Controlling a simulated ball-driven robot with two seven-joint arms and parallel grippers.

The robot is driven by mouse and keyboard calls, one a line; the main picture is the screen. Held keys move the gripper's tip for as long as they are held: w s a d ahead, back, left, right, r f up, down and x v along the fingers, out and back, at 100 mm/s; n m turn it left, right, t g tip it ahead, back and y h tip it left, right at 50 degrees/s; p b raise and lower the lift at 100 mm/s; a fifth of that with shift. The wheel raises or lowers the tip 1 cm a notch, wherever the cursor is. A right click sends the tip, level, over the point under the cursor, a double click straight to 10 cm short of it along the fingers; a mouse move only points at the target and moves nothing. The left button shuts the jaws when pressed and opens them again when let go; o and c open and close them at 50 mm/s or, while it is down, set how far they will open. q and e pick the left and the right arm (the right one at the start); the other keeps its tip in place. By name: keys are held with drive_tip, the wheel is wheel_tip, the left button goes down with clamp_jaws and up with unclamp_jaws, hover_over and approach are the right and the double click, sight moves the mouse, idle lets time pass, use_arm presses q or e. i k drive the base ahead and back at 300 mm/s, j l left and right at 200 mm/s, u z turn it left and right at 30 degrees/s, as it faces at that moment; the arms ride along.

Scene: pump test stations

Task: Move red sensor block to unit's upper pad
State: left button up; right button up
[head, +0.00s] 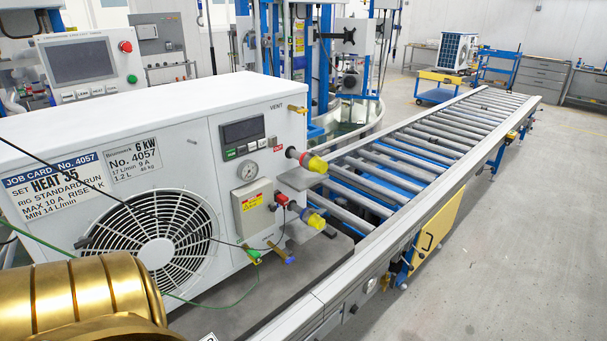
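The white unit (160,130) stands at left on a grey base at the near end of the roller line. A small red block (281,199), seemingly the sensor block, sits at the unit's right side beside the grey electrical box (256,210), near the lower yellow-capped pipe (313,220). A dark cable runs close to it. A grey ledge (298,179), perhaps the upper pad, juts out below the upper yellow-capped pipe (314,163). Whether the red block rests on a lower pad is too small to tell. Neither of my grippers is in view.
A gold rounded part of my arm covers the lower-left corner. A green wire and black cable cross the unit's front to small fittings (254,256). The roller conveyor (425,150) runs clear to the back right. A control panel (85,65) stands behind the unit.

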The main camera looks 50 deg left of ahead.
sight(283, 200)
drive_tip(key=i+l+u, duration=0.1)
drive_tip(key=i+u, duration=0.35)
drive_tip(key=i+l+u, duration=0.25)
drive_tip(key=i+u, duration=0.2)
drive_tip(key=i+l+u, duration=0.6)
drive_tip(key=l+u, duration=0.25)
drive_tip(key=i+l+u, duration=0.2)
drive_tip(key=l+u, duration=0.25)
drive_tip(key=l, duration=0.15)
drive_tip(key=i+l+u, duration=0.1)
drive_tip(key=l+u, duration=0.35)
drive_tip(key=l, duration=0.2)
